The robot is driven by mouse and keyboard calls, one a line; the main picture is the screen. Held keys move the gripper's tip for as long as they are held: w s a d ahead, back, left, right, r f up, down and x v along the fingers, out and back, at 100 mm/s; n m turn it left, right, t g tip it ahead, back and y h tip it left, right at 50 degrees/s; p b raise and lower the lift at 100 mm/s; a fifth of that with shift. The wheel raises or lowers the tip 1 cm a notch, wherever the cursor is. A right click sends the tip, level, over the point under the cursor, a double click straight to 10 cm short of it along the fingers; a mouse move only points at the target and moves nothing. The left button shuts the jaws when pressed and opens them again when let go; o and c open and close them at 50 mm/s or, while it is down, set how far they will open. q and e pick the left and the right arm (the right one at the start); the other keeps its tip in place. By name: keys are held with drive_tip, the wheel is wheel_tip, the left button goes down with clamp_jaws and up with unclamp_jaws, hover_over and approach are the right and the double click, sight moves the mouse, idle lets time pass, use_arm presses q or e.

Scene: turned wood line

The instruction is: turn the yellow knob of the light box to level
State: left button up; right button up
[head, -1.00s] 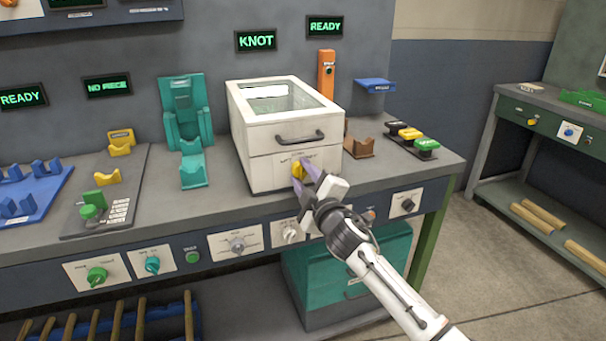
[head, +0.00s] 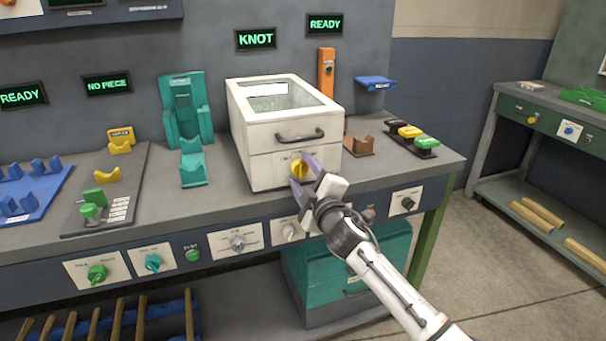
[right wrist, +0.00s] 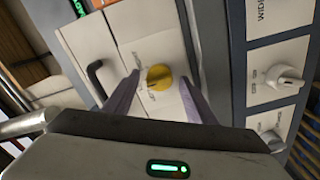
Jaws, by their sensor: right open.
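The light box (head: 272,165) is a white box with a glass-topped lid and a dark handle, standing on the bench. Its yellow knob (head: 299,169) is on the lower front panel and also shows in the right wrist view (right wrist: 159,77). My right gripper (head: 305,169) is open in front of the panel. In the right wrist view its two purple fingers (right wrist: 158,98) stand on either side of the knob, with gaps to it. The printed labels around the knob are too small to read. My left gripper is not in view.
A display above the box reads KNOT (head: 256,39). A teal stand (head: 186,110) is left of the box. An orange post (head: 326,75), a brown cradle (head: 358,146) and a row of coloured buttons (head: 410,133) are right. Other knobs (head: 238,242) line the bench front.

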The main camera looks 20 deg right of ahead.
drive_tip(key=s, duration=1)
drive_tip(key=shift+s+d, duration=0.15)
drive_tip(key=s+a+f+m+g, duration=0.1)
drive_tip(key=s+f+m+g, duration=0.2)
drive_tip(key=s+f, duration=0.7)
drive_tip(key=s+a+f+m+g+y, duration=0.1)
drive_tip(key=s+a+f+m+g, duration=0.1)
drive_tip(key=s+f, duration=0.9)
drive_tip(key=s+a+f+m+g, duration=0.2)
drive_tip(key=s+f+m+g, duration=0.2)
drive_tip(key=s+f, duration=0.7)
drive_tip(key=shift+s+f+m+y, duration=0.25)
drive_tip(key=shift+s+m+y, duration=0.15)
drive_tip(key=shift+s+m, duration=0.7)
drive_tip(key=shift+w, duration=0.1)
drive_tip(key=shift+c, duration=0.2)
